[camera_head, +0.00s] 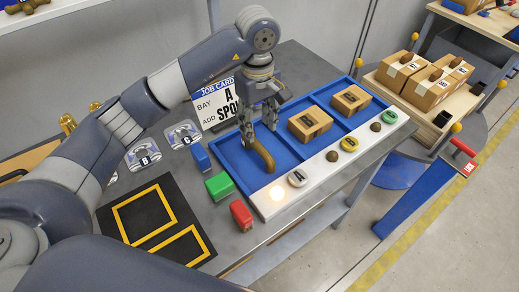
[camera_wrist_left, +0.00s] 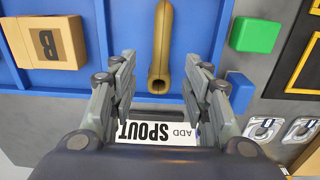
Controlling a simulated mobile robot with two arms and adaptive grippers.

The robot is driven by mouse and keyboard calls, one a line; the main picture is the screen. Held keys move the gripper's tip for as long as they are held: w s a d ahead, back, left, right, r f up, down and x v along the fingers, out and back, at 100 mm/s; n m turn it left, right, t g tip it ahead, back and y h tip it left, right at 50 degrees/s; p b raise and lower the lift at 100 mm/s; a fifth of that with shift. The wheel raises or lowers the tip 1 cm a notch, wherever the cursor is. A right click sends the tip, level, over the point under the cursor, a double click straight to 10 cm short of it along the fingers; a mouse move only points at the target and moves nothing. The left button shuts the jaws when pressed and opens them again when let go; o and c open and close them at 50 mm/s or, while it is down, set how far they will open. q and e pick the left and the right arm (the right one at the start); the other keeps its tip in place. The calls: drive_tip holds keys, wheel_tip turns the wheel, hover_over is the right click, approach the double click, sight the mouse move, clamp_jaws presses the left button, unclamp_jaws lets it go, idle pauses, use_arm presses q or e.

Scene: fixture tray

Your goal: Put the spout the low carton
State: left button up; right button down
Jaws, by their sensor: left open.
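The spout is a brown bent tube (camera_head: 260,152) in the near-left compartment of the blue tray (camera_head: 229,149). It also shows in the left wrist view (camera_wrist_left: 163,38), with its open end toward my gripper. My left gripper (camera_head: 259,122) is open above the tray by the spout's upper end. In the left wrist view its fingers (camera_wrist_left: 162,84) stand apart on either side of the spout's end, not closed on it. Two brown cartons sit in the tray, one in the middle (camera_head: 310,124) and one farther back (camera_head: 351,100). I cannot tell which is the low one. My right gripper is not in view.
A job card (camera_head: 215,106) reading bay A, add spout, stands behind my gripper. Blue (camera_head: 200,157), green (camera_head: 219,186) and red (camera_head: 241,215) blocks stand left of the tray. A white strip (camera_head: 332,156) with several round pieces borders its front. A black mat (camera_head: 156,224) lies nearer.

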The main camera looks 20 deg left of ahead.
sight(256, 142)
use_arm(q)
drive_tip(key=f, duration=0.1)
drive_tip(key=w+f, duration=0.1)
drive_tip(key=f, duration=0.1)
drive_tip(key=shift+s+f+p, duration=0.15)
drive_tip(key=shift+f+p, duration=0.25)
drive_tip(key=shift+f, duration=0.15)
drive_tip(key=shift+s+a+f+p, duration=0.15)
drive_tip(key=shift+f+p, duration=0.1)
drive_tip(key=shift+p, duration=0.05)
wheel_tip(256, 142, down, 4)
drive_tip(key=shift+a+f+p, duration=0.1)
drive_tip(key=shift+a+p, duration=0.05)
drive_tip(key=shift+p, duration=0.65)
drive_tip(key=shift+s+f, duration=0.1)
drive_tip(key=c, duration=0.8)
clamp_jaws()
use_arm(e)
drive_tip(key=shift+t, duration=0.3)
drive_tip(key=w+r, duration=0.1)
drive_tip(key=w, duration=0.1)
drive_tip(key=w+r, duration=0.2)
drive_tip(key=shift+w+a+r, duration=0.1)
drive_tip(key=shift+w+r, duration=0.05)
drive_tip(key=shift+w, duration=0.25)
